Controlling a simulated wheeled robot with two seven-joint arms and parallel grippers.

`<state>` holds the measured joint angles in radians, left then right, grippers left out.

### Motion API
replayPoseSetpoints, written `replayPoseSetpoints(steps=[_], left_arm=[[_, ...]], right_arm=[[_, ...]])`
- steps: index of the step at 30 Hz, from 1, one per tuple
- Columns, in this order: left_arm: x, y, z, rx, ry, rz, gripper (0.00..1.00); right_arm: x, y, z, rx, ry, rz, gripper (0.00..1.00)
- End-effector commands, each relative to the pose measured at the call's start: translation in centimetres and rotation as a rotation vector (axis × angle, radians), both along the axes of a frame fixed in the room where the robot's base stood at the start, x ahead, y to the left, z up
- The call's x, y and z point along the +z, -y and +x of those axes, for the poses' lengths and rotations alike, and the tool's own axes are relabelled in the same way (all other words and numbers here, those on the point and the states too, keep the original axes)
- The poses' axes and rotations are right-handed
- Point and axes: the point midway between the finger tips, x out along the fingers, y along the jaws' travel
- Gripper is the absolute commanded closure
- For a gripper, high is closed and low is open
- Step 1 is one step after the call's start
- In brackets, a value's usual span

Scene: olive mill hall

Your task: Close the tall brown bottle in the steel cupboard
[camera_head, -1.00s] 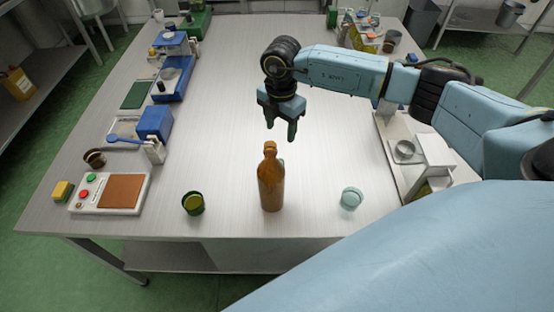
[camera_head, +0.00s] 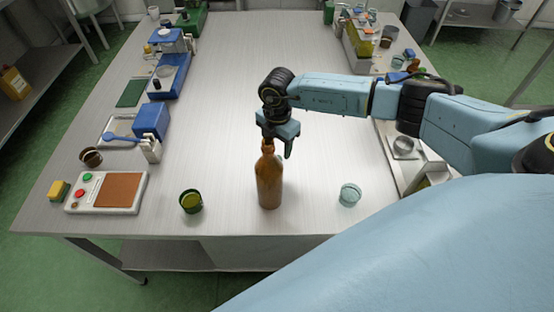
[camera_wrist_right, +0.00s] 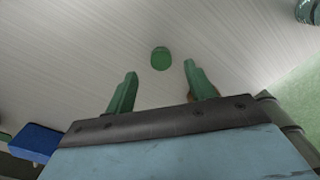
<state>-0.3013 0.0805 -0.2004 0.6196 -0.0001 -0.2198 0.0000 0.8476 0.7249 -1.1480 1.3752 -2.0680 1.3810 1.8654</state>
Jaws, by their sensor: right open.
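The tall brown bottle (camera_head: 269,182) stands upright on the steel table, near its front edge. My right gripper (camera_head: 279,149) is open and empty, pointing down just behind the bottle's neck. In the right wrist view its two green fingers (camera_wrist_right: 160,72) are spread apart. A small round green thing (camera_wrist_right: 161,58), perhaps a cap, lies on the table beyond the fingertips. In the head view it is hidden behind the bottle. A bit of brown, likely the bottle, shows behind the right finger in the wrist view. I see no steel cupboard. My left gripper is out of view.
A dark green cup (camera_head: 191,202) stands left of the bottle, a clear glass (camera_head: 350,194) right of it. A button panel (camera_head: 107,193), a yellow block (camera_head: 59,190) and a blue box (camera_head: 151,119) line the left side. The table's middle is clear.

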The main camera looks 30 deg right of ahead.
Motion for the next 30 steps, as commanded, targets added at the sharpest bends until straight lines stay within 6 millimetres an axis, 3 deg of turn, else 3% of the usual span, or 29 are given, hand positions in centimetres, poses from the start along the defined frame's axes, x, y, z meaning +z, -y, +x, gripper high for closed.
replayPoseSetpoints(steps=[9,21,30], left_arm=[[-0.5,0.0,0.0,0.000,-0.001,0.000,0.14],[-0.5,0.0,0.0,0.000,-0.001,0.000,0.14],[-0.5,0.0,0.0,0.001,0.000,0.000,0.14]], right_arm=[[-4.5,-0.2,-0.2,0.000,-0.004,0.000,0.46],[-5.0,-0.1,-0.2,0.000,-0.002,-0.001,0.46],[-4.9,-0.1,-0.2,-0.001,-0.002,-0.001,0.82]])
